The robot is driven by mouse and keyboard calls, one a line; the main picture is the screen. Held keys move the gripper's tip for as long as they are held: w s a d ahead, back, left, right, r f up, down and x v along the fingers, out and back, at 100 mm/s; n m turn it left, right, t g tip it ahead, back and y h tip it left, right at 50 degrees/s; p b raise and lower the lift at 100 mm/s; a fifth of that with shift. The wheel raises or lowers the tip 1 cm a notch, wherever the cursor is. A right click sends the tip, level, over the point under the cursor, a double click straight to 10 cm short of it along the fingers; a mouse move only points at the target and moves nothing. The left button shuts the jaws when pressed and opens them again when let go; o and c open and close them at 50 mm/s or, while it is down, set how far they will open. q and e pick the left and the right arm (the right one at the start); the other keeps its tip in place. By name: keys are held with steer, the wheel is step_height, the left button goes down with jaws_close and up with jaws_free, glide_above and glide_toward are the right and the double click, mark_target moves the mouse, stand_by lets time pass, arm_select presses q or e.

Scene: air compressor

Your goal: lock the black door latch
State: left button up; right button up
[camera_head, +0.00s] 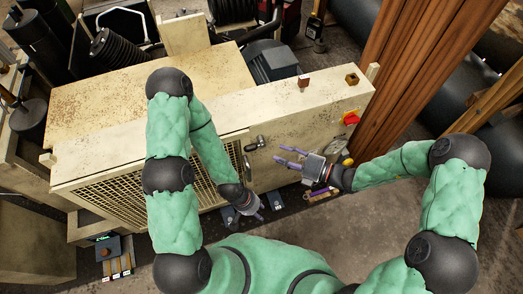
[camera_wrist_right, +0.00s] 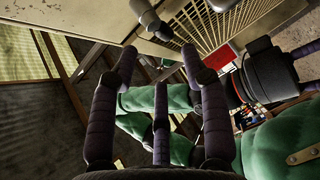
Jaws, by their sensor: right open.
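The black door latch (camera_head: 256,143) is on the front of the cream compressor cabinet (camera_head: 300,122), right of the grille. In the right wrist view the latch (camera_wrist_right: 150,18) is a dark handle at the top, just beyond the fingertips. My right gripper (camera_head: 280,154) has purple fingers pointing left toward the latch, apart from it and open; its spread fingers also show in the right wrist view (camera_wrist_right: 158,65). My left gripper (camera_head: 259,209) hangs low in front of the cabinet, below the latch, too small to tell its opening.
The mesh grille (camera_head: 110,196) fills the cabinet's left front. Wooden posts (camera_head: 420,60) and a dark pipe stand at the right. The floor (camera_head: 360,215) below is partly clear.

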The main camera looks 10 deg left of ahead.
mark_target(254, 147)
steer(key=r+b+x, duration=0.1)
steer(key=b+x, duration=0.1)
steer(key=x, duration=0.6)
steer(key=shift+a+f+b, duration=0.3)
steer(key=shift+a+f, duration=0.05)
steer(key=shift+f, duration=0.15)
